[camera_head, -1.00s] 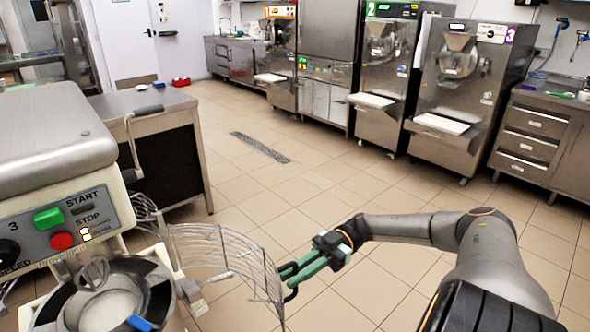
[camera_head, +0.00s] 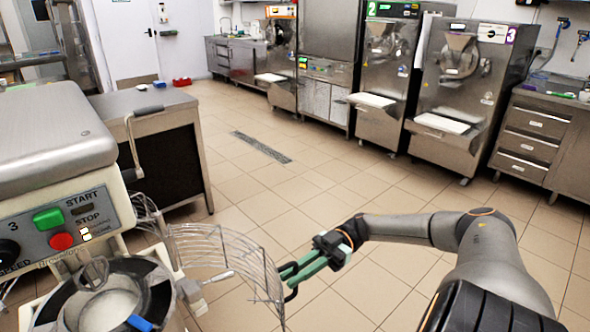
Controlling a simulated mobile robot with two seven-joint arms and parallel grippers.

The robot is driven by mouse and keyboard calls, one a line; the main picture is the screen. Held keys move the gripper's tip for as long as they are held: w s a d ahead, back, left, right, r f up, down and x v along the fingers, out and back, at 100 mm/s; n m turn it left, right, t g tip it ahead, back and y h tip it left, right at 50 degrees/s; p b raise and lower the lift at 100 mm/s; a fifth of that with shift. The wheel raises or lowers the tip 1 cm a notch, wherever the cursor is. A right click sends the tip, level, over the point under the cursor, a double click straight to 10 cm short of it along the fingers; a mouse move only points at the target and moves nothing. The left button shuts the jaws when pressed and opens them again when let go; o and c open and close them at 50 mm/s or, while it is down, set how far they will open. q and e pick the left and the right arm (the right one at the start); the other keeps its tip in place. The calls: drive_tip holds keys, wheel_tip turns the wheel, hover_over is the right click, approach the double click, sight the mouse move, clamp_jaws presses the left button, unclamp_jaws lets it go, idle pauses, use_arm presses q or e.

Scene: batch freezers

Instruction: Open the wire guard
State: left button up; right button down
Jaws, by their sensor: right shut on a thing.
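The wire guard (camera_head: 213,248) is a curved metal grid at the front right of the mixer (camera_head: 52,145). It stands swung out to the right of the steel bowl (camera_head: 150,292), whose top is uncovered. My right gripper (camera_head: 290,275), with green fingers, comes in from the right and is shut on the guard's dark handle at its right edge. My left gripper is not in view.
The mixer's panel has a green start button (camera_head: 48,218) and a red stop button (camera_head: 62,241). A steel table (camera_head: 155,105) stands behind the mixer. Batch freezers (camera_head: 460,95) line the back wall. The tiled floor between is clear.

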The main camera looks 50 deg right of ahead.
drive_tip(key=shift+s+f, duration=0.35)
drive_tip(key=c, duration=1.3)
unclamp_jaws()
drive_tip(key=shift+o, duration=0.5)
drive_tip(key=shift+s+d, duration=0.1)
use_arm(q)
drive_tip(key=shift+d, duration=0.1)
use_arm(e)
drive_tip(key=shift+r, duration=0.15)
drive_tip(key=shift+d, duration=0.1)
use_arm(q)
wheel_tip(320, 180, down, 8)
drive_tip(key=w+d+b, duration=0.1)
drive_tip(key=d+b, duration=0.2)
drive_tip(key=b, duration=0.9)
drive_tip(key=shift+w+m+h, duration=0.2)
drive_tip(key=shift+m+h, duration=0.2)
use_arm(e)
drive_tip(key=s+d, duration=0.1)
drive_tip(key=d, duration=1.1)
drive_tip(key=shift+s, duration=0.4)
